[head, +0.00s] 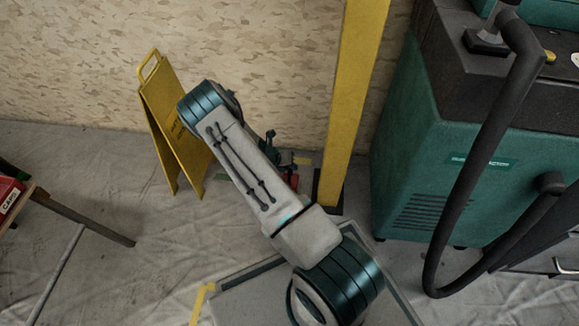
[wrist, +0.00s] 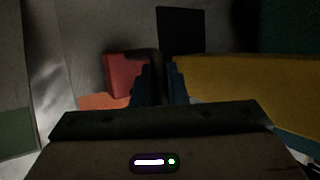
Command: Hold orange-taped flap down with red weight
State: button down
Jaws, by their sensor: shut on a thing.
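The red weight (wrist: 120,74) is a red block with a dark bent handle (wrist: 150,57). In the wrist view my gripper (wrist: 160,84) is shut on that handle, with a blue finger on each side. An orange tape strip (wrist: 103,102) shows just below the red block in the picture. I cannot tell if the block rests on it or hangs above it. In the head view a bit of the red weight (head: 293,181) shows beside my arm, near the foot of the yellow post. My arm hides most of the flap there.
A yellow post (head: 350,90) stands just right of the weight, and it fills the right of the wrist view (wrist: 250,95). A yellow folding sign (head: 170,125) stands to the left. A green machine (head: 410,150) with a black hose is at right. Green tape (wrist: 15,130) lies at left.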

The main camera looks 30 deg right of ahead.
jog(key=shift+f, duration=0.4)
dwell(0.6)
jog(key=c, duration=1.4)
grip_release()
jog(key=shift+o, duration=0.2)
jog(key=shift+f, duration=0.15)
jog(key=p+v, duration=0.6)
jog(key=v, duration=0.8)
jog(key=s+a+r+m+y+p, duration=0.15)
jog(key=r+m+p, duration=0.4)
jog(key=r, duration=0.95)
jog(key=s+r+m+y+p, duration=0.1)
jog(key=s+r+m+p, duration=0.35)
jog(key=r, duration=0.95)
jog(key=a+r+m+y+p, duration=0.1)
jog(key=r+m+p, duration=0.65)
jog(key=r, duration=0.75)
jog(key=s+a+r+m+t+y+p, duration=0.1)
jog(key=s+r+m+p, duration=0.3)
jog(key=r, duration=0.6)
jog(key=s+a+r+m+y+p, duration=0.1)
jog(key=s+r+m+p, duration=0.3)
jog(key=s+r+p, duration=0.4)
jog(key=s+a+r+m+t+y+p, duration=0.1)
jog(key=s+r+m+p, duration=0.4)
jog(key=r, duration=0.9)
jog(key=shift+s+a+t+y+p, duration=0.3)
jog(key=shift+s+a+y+p, duration=0.15)
jog(key=shift+s+a+p, duration=0.55)
